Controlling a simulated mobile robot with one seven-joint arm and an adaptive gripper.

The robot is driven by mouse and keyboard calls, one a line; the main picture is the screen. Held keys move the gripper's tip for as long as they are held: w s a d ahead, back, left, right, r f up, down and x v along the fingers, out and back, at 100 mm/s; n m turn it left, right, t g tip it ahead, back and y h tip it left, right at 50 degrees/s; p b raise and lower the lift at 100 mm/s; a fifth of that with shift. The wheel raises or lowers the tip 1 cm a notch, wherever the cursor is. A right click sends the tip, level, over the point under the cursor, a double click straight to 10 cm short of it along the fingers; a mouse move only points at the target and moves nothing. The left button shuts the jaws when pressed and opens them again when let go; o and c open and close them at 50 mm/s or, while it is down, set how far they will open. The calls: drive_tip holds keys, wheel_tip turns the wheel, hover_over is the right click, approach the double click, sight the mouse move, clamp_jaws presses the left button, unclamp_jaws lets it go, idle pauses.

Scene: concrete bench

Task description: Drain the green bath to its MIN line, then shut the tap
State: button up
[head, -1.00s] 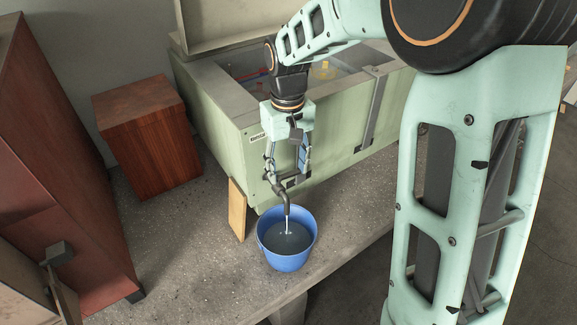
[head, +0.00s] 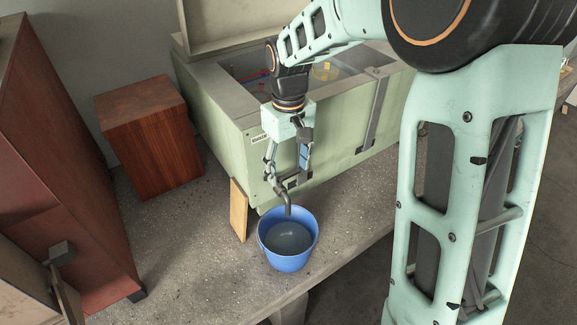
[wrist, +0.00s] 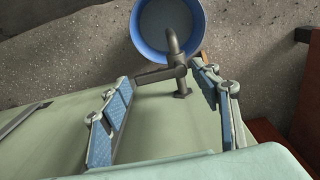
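The pale green bath (head: 335,122) is a large open-topped box on the bench. Its tap (head: 287,200) sticks out low on the near wall, with the spout bent down over a blue bucket (head: 268,240) holding grey liquid. No stream shows from the spout. My gripper (head: 285,180) points down at the tap, its fingers apart. In the wrist view, my gripper (wrist: 160,74) has one finger on each side of the tap's crossbar (wrist: 158,76), close to its ends; I cannot tell whether they touch it. The MIN line and exact liquid level cannot be made out.
A wooden block (head: 238,210) stands against the bath beside the bucket. A brown wooden box (head: 150,140) and a red-brown cabinet (head: 60,190) stand at left. The bench edge (head: 335,255) runs close past the bucket.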

sight(289, 173)
drive_tip(key=shift+o, duration=0.4)
drive_tip(key=shift+r, duration=0.1)
wheel_tip(289, 173, up, 12)
idle(0.3)
